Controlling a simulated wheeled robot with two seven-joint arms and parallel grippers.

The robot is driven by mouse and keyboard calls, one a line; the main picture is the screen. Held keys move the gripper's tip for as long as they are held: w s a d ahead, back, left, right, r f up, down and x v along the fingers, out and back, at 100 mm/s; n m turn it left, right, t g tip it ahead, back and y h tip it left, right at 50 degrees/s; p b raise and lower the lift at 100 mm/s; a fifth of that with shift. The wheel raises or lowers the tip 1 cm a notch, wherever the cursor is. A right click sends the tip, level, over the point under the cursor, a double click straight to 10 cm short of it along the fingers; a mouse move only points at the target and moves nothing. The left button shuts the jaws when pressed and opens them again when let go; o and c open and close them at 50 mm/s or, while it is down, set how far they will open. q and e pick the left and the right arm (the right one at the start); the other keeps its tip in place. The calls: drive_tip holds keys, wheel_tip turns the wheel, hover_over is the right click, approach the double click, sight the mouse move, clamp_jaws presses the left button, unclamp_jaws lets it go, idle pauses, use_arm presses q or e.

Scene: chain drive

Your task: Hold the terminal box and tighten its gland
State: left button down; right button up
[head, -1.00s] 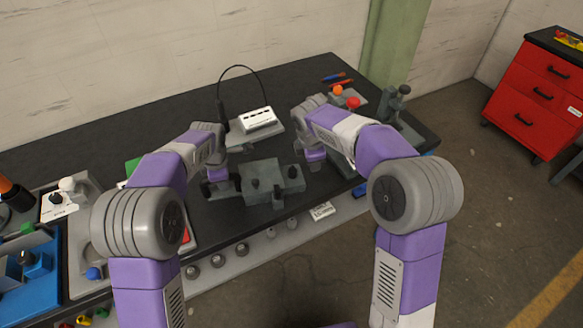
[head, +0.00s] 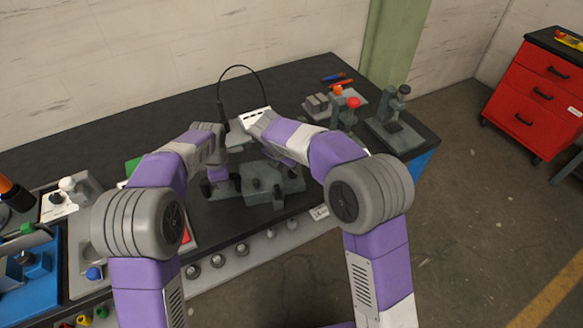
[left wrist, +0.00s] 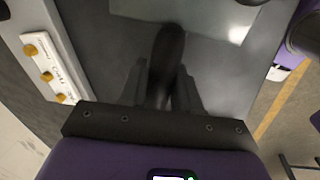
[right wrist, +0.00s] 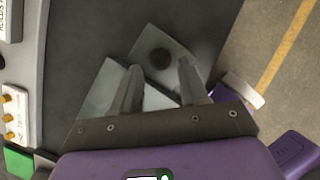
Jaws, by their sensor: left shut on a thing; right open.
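The terminal box (head: 265,192) is a grey block with dark round knobs, on the dark bench in front of me. My left gripper (head: 218,186) is at its left side. In the left wrist view the left fingers (left wrist: 168,75) are shut on a dark rounded stub (left wrist: 169,45), which reaches toward the pale grey box face. My right gripper is mostly hidden behind its own arm in the head view. Contact cannot be told.
A grey clamp-like fixture (head: 395,120) and a red-topped knob (head: 353,103) are at the back right. A red drawer cabinet (head: 535,95) stands away on the floor.

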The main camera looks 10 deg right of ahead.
drive_tip(key=shift+x, duration=1.8)
drive_tip(key=c, duration=0.8)
